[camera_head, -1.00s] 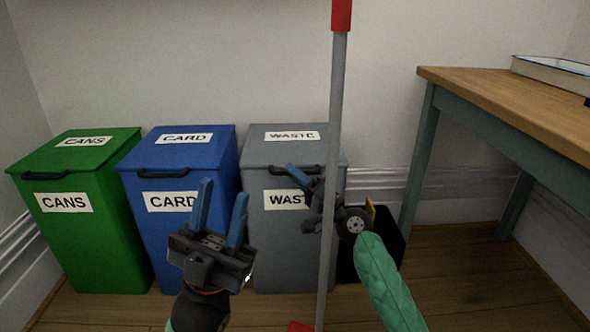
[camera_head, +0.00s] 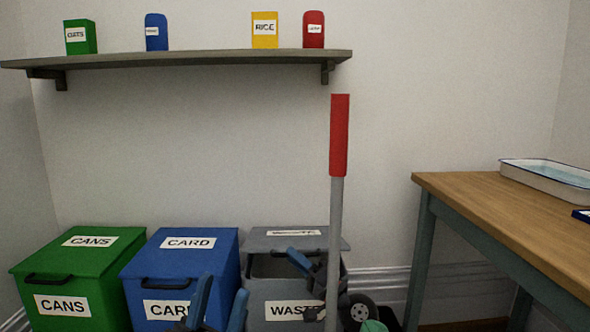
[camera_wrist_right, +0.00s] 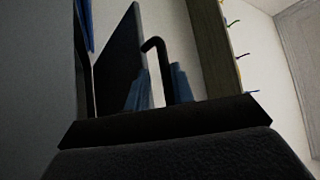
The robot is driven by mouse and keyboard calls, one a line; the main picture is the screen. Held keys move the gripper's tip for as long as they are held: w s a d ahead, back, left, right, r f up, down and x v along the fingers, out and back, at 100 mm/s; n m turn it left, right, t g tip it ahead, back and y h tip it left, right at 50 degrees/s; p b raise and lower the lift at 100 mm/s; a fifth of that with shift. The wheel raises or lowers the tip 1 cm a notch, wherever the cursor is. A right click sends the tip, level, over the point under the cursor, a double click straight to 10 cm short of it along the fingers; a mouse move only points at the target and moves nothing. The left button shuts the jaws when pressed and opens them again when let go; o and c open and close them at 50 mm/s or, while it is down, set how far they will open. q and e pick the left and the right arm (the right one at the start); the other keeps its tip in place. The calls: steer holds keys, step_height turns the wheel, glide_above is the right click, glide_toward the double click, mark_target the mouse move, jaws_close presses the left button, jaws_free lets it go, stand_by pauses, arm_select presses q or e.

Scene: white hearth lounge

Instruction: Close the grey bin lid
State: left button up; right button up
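The grey bin (camera_head: 262,305) labelled WASTE stands at the right end of the bin row. Its grey lid (camera_head: 262,243) looks raised and tilted at the front, with an opening visible beneath it. My right gripper (camera_head: 296,260) is at the front of this lid, partly hidden behind a grey pole. In the right wrist view, its blue fingertips (camera_wrist_right: 160,90) are near a bent black handle (camera_wrist_right: 156,46) beside a dark panel. I cannot tell if they grip it. My left gripper (camera_head: 220,298) is open and empty before the blue bin, cut off by the bottom edge.
A red-topped grey pole (camera_head: 336,215) stands upright before the grey bin. The blue CARD bin (camera_head: 145,287) and green CANS bin (camera_head: 108,295) are shut. A wall shelf (camera_head: 190,60) holds containers above. A wooden table (camera_head: 500,215) stands right.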

steer(key=w+r+m+h+p, duration=0.2)
steer(key=w+r+p, duration=0.3)
steer(key=p, duration=1)
steer(key=w+r+m+h+p, duration=0.2)
steer(key=w+r+p, duration=0.3)
steer(key=r+p, duration=0.7)
steer(key=m+p, duration=0.1)
steer(key=p, duration=0.2)
steer(key=shift+w+r+g, duration=0.15)
steer(key=shift+r+g, duration=0.15)
steer(key=shift+g, duration=0.1)
